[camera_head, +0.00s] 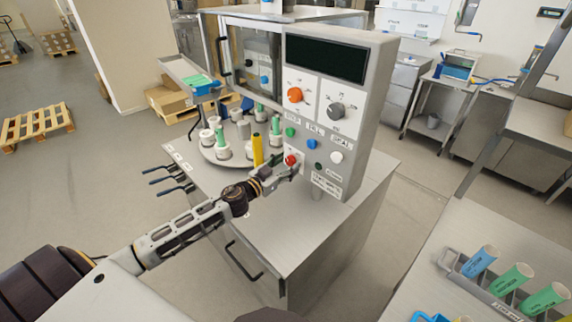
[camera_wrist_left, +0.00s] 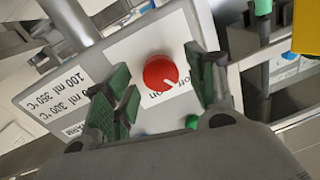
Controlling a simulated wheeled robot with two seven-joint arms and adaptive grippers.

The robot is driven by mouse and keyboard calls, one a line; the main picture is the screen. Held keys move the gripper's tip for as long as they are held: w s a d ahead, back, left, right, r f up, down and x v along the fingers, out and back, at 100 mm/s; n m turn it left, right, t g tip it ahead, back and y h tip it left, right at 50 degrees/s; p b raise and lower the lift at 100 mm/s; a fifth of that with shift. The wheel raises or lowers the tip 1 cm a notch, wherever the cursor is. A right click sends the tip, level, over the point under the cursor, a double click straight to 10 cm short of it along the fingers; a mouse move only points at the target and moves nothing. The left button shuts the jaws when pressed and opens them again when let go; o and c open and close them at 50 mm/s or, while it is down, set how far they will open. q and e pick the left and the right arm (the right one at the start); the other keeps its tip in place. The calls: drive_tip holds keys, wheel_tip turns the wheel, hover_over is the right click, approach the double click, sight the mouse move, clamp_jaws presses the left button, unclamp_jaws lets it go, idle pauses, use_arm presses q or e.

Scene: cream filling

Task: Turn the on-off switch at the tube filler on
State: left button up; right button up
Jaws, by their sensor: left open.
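The tube filler's panel (camera_head: 330,120) carries a red on-off switch (camera_head: 291,160) at its lower left. In the left wrist view the switch (camera_wrist_left: 160,73) is a round red knob on a white label. Its white mark points to the lower right, near the partly visible lettering. My left gripper (camera_head: 285,174) is just in front of the switch. In the left wrist view its green-padded fingers (camera_wrist_left: 162,90) are open, one on each side of the knob, with gaps visible between. I cannot tell how deep the fingertips reach. My right gripper is not in view.
The panel also has an orange knob (camera_head: 295,95), a grey knob (camera_head: 336,111) and several buttons. A turntable (camera_head: 216,157) with tubes stands left of the panel, with a yellow tube (camera_head: 257,150) close to my left gripper. A tube rack (camera_head: 458,266) is at lower right.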

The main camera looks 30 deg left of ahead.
use_arm(q)
drive_tip(key=c, duration=1.1)
drive_tip(key=shift+o, duration=0.2)
drive_tip(key=shift+m, duration=0.4)
drive_tip(key=shift+m+b, duration=0.5)
drive_tip(key=shift+m, duration=2)
drive_tip(key=m+b, duration=0.1)
drive_tip(key=m, duration=0.4)
drive_tip(key=shift+h, duration=0.4)
drive_tip(key=shift+m+t, duration=0.3)
drive_tip(key=shift+m, duration=0.5)
